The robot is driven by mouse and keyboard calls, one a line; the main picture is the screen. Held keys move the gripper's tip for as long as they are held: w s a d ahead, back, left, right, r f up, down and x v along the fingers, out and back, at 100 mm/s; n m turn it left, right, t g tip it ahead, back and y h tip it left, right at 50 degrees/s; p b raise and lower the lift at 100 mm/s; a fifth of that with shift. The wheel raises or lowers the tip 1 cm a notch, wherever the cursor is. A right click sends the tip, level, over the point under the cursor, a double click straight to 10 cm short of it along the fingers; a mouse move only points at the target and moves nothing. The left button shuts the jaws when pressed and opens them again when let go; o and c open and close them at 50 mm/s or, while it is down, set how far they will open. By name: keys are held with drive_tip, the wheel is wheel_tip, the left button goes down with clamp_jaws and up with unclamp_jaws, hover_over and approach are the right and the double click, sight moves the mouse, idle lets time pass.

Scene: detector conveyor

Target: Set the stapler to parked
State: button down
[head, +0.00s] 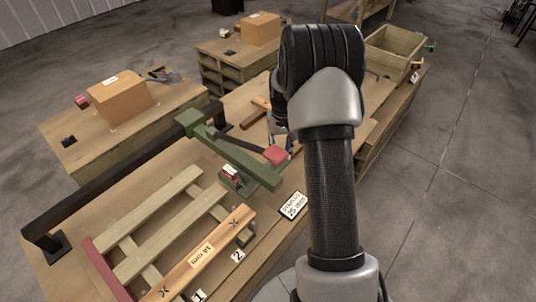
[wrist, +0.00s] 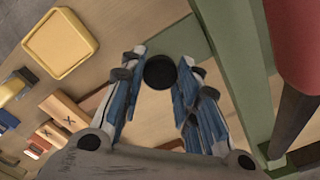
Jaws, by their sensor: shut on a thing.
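A green device with a long green beam (head: 250,165) and a red pad (head: 276,154) on a dark lever stands on the bench; I take it to be the stapler. A label (head: 293,206) reading "25 mm" lies beside it. In the wrist view its green beams (wrist: 232,65) and a large red part (wrist: 292,35) are at the right. My gripper (wrist: 160,76) has its fingers around a round black knob (wrist: 160,72). In the head view my gripper (head: 278,132) is partly hidden behind my arm, just beyond the red pad. What the knob belongs to is hidden.
A wooden slatted frame (head: 160,225) marked "34 mm" lies at the near left, with number cards close by. A dark rail (head: 110,185) runs along the bench. Cardboard boxes (head: 120,98) stand on side tables. A yellow tray (wrist: 60,42) is at upper left in the wrist view.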

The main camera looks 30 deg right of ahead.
drive_tip(key=shift+w+d, duration=0.15)
drive_tip(key=shift+d, duration=0.4)
drive_tip(key=shift+w+d, duration=0.15)
drive_tip(key=shift+d, duration=0.35)
drive_tip(key=c, duration=1.2)
unclamp_jaws()
drive_tip(key=shift+d, duration=0.15)
drive_tip(key=shift+r, duration=0.1)
wheel_tip(320, 180, up, 12)
drive_tip(key=shift+f, duration=0.1)
